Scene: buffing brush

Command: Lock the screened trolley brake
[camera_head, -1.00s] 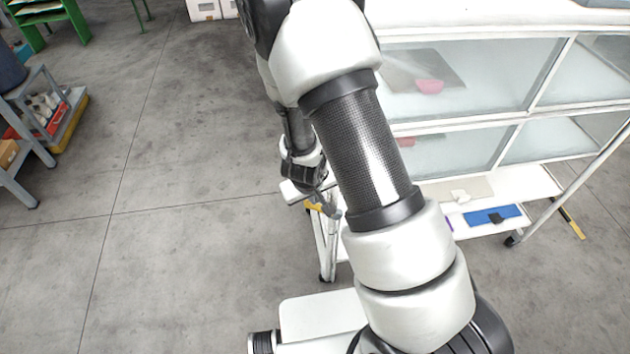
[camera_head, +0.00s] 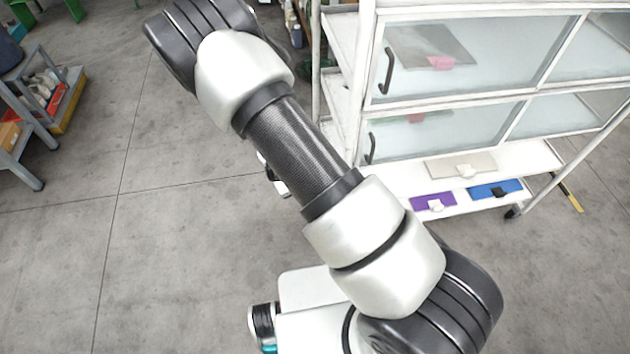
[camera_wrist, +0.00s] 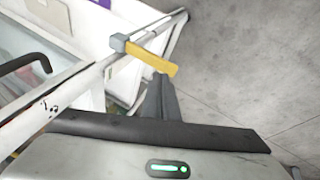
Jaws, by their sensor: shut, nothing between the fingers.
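The white trolley (camera_head: 455,100) with glazed screens stands at the right in the head view. In the wrist view, a yellow lever (camera_wrist: 150,57) with a grey block at its upper left end sits on the trolley's white frame (camera_wrist: 85,78) and slants down to the right. My gripper (camera_wrist: 160,80) is shut and empty. Its grey fingertips are right at the lever's lower right part; I cannot tell whether they touch. In the head view my arm hides the lever and most of my gripper.
A dark handle (camera_wrist: 28,62) stands out from the trolley near the left of the wrist view. Purple (camera_head: 433,203) and blue (camera_head: 495,188) pads lie on the low shelf. A grey stand (camera_head: 40,110) is at the far left. The floor between is clear.

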